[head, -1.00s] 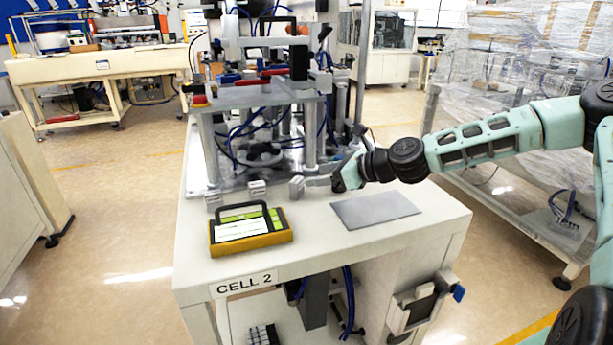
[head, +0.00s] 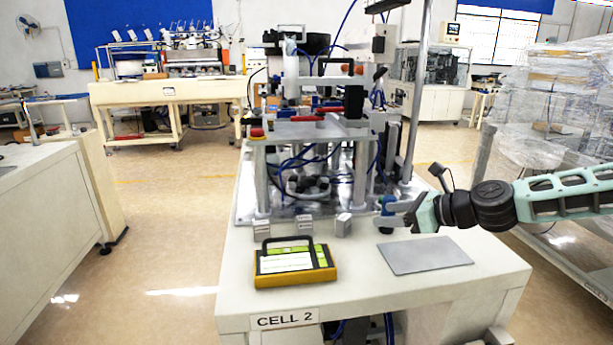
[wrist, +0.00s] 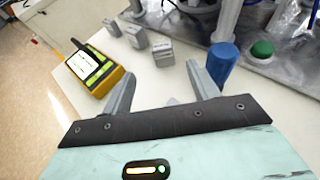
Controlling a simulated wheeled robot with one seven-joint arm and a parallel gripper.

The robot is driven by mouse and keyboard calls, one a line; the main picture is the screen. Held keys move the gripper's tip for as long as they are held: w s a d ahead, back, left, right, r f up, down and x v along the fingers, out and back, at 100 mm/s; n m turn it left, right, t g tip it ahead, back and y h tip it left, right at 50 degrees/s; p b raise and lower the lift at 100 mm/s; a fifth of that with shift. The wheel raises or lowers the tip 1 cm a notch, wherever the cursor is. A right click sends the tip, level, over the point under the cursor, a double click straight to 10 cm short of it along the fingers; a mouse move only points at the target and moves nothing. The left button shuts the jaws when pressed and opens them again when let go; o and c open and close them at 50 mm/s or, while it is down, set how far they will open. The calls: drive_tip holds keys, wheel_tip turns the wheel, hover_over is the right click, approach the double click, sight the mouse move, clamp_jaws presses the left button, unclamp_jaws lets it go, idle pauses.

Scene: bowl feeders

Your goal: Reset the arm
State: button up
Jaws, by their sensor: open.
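My gripper (head: 382,214) is at the right end of the arm's reach over the white CELL 2 bench (head: 400,292). In the wrist view its two grey fingers (wrist: 161,68) are spread apart with nothing between them. A small grey block (head: 343,225) stands just left of the fingertips, apart from them in the head view. It also shows beyond the fingers in the wrist view (wrist: 163,54).
Two more grey blocks (head: 305,223) (head: 262,228) stand left in a row. A yellow-framed device (head: 295,277) and a flat grey plate (head: 424,256) lie on the bench. A metal fixture (head: 312,165) stands behind. A blue cylinder (wrist: 220,66) is close to the right finger.

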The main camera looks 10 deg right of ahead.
drive_tip(key=s+a+n+g, duration=0.1)
drive_tip(key=s+a+n, duration=0.1)
drive_tip(key=a, duration=0.1)
drive_tip(key=s+a+f+n+g+p, duration=0.1)
drive_tip(key=s+a+n+g, duration=0.1)
drive_tip(key=a+n, duration=0.1)
drive_tip(key=s+a+f+n+g+p, duration=0.1)
drive_tip(key=s+a+n+g, duration=0.1)
drive_tip(key=s+a, duration=0.1)
drive_tip(key=shift+a+n, duration=0.3)
drive_tip(key=shift+a, duration=0.25)
drive_tip(key=s+a+n+g+h+p, duration=0.3)
drive_tip(key=s+a+n+g, duration=0.15)
drive_tip(key=s+n, duration=0.5)
drive_tip(key=s+r+n+h+p, duration=0.5)
drive_tip(key=s+r+n, duration=0.9)
drive_tip(key=s+n, duration=0.3)
drive_tip(key=shift+s+r+h+p, duration=0.4)
drive_tip(key=shift+s+p, duration=0.15)
drive_tip(key=shift+p, duration=0.2)
